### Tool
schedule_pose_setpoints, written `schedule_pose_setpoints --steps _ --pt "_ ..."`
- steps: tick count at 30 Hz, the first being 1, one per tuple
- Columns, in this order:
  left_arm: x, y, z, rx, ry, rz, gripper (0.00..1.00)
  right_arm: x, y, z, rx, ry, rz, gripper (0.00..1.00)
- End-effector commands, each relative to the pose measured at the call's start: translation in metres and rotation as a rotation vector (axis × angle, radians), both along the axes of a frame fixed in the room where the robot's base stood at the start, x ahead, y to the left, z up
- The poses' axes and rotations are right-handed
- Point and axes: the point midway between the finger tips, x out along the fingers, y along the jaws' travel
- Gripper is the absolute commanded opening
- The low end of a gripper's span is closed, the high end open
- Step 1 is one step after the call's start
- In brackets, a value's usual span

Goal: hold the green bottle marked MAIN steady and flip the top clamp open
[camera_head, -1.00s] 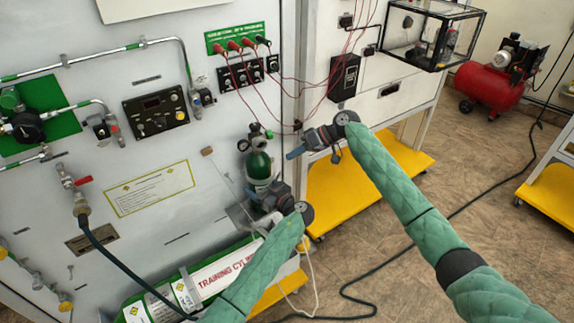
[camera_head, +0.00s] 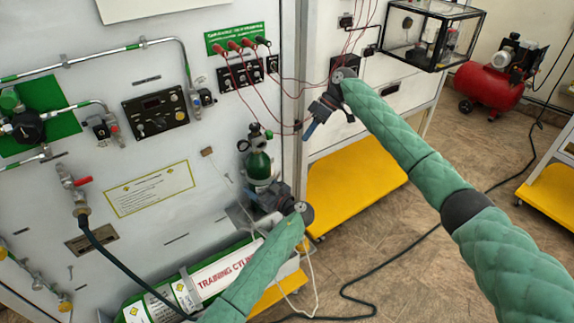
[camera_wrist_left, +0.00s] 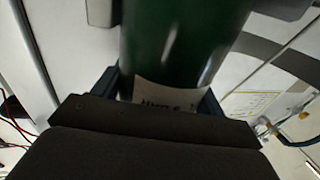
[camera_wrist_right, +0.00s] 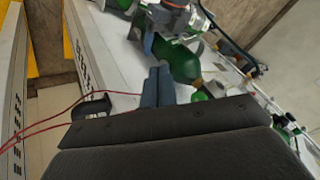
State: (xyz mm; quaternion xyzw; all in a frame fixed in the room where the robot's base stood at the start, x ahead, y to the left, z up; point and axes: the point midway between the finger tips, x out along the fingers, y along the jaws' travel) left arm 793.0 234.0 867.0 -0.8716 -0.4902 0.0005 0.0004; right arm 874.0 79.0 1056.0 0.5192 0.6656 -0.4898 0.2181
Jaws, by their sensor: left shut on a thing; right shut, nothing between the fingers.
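The green bottle (camera_head: 258,166) stands upright against the white panel, with a valve and gauge (camera_head: 256,138) on its top. My left gripper (camera_head: 262,199) is shut on its lower body. In the left wrist view the green bottle (camera_wrist_left: 180,45) fills the space between the fingers, and its white label (camera_wrist_left: 165,95) is blurred and partly hidden. My right gripper (camera_head: 308,133) is shut and empty, to the right of the bottle and apart from it, pointing down and left. The right wrist view shows its fingers (camera_wrist_right: 158,86) together beside the green bottle (camera_wrist_right: 180,63). I cannot pick out the top clamp clearly.
A training cylinder (camera_head: 218,276) lies below the bottle. A yellow shelf (camera_head: 350,190) is below right.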

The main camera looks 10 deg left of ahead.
Motion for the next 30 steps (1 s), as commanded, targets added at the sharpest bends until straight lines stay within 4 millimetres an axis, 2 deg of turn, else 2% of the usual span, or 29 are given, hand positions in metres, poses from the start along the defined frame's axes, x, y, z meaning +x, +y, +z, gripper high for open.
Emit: schedule_pose_setpoints --steps 8,24,30 --pt "0.0 0.0 0.0 0.0 0.0 0.0 0.01 -0.006 0.008 -0.014 0.0 0.001 0.0 0.0" --pt "0.0 0.0 0.0 0.001 -0.001 0.0 0.01 -0.039 0.049 -0.083 0.0 0.001 0.0 0.0" --pt "0.0 0.0 0.0 0.0 0.0 0.0 0.01 -0.063 0.054 -0.081 0.0 -0.001 0.0 0.0"
